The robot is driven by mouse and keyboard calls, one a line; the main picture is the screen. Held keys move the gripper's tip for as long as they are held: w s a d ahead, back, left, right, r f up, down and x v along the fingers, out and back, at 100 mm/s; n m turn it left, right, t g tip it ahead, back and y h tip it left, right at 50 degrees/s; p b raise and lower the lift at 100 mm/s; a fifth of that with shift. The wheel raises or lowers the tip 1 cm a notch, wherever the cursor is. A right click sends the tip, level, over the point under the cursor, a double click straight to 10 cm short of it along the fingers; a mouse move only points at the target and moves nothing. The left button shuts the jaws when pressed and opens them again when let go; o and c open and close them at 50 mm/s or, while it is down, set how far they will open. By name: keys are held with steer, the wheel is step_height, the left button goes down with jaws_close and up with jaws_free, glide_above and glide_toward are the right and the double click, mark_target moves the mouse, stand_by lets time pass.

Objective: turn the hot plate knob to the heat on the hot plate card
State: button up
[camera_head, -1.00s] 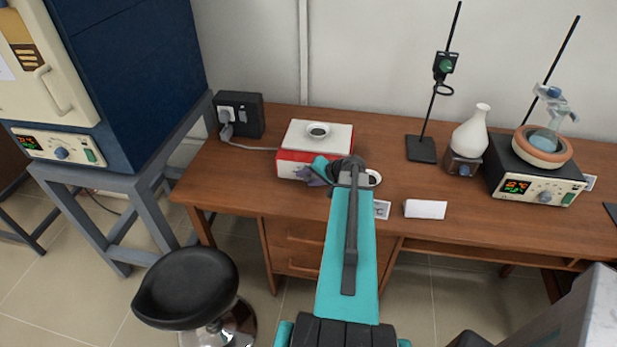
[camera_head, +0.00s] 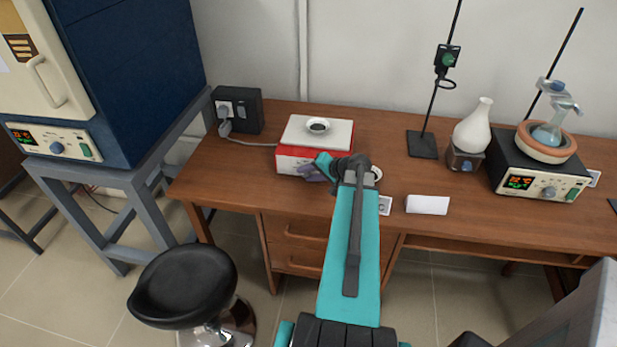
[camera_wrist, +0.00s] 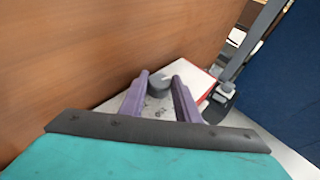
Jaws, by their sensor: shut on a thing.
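The hot plate (camera_head: 334,131) is a white-topped box with a red body on the wooden table, with a small dish on top. My gripper (camera_wrist: 161,78) is at its front. In the wrist view its purple fingers stand on both sides of a grey round knob (camera_wrist: 158,83) and are shut on it. The knob's pointer and scale cannot be read. In the head view my arm and gripper hide the knob and much of the front. A small white card (camera_head: 384,206), partly behind my arm, stands right of the hot plate; its full text cannot be read.
A blank-looking white folded card (camera_head: 427,205) stands further right. A black socket box (camera_head: 238,110) with a cable is at the left. A stirrer with a flask (camera_head: 473,128), a second heater with display (camera_head: 540,185) and stands are at the right. A black stool (camera_head: 186,285) is in front.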

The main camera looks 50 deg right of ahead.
steer(key=shift+f+t+y+b, duration=0.3)
steer(key=shift+t+b, duration=0.5)
steer(key=shift+b, duration=1.35)
steer(key=shift+r, duration=0.2)
steer(key=o, duration=0.8)
steer(key=shift+c, duration=0.2)
steer(key=shift+s, duration=0.1)
steer(key=shift+s+d+r+b, duration=0.1)
steer(key=shift+s+r+b, duration=0.05)
steer(key=shift+s+b, duration=0.25)
steer(key=b+v, duration=0.2)
steer(key=v, duration=1.1)
